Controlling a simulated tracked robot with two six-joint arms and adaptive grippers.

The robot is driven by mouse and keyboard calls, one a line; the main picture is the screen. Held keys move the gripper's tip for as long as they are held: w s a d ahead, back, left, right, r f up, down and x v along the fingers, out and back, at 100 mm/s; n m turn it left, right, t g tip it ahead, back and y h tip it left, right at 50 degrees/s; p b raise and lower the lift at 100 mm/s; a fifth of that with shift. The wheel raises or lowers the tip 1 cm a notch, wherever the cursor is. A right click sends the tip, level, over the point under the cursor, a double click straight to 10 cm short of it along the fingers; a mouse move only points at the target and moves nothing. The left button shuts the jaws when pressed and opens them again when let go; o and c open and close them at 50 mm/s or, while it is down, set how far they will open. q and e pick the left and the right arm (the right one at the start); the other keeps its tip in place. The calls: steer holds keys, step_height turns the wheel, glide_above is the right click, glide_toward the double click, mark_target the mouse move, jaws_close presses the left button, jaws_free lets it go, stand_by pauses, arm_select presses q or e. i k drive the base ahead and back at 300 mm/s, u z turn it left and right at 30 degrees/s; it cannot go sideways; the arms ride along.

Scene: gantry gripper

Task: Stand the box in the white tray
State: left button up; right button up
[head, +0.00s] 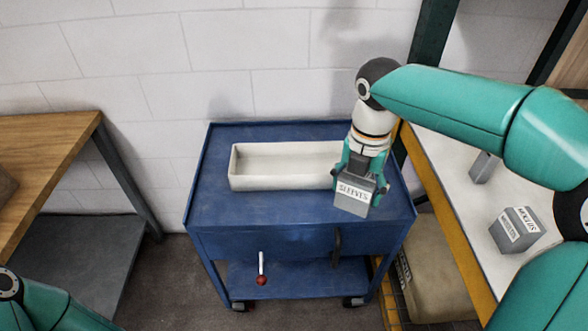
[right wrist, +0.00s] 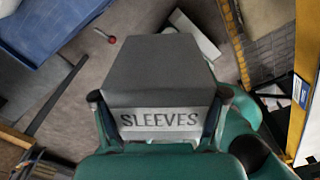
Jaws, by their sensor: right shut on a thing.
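The grey box (head: 355,196) labelled SLEEVES is in my right gripper (head: 362,182). In the head view it shows over the right part of the blue cart's top, just right of and in front of the white tray's right end. The right wrist view shows the box (right wrist: 160,80) between both fingers, label towards the camera, with floor behind it. The white tray (head: 280,183) is a long, open, empty-looking trough on the cart; its right end is partly hidden by my gripper. Only part of my left arm shows at the lower left; its gripper is out of view.
A white-topped bench (head: 478,215) on the right holds another labelled grey box (head: 516,230) and a smaller grey block (head: 484,167). A wooden table (head: 50,150) stands left.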

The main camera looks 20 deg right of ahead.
mark_target(299, 171)
steer(key=u, duration=0.05)
steer(key=i, duration=0.9)
steer(key=z, duration=0.1)
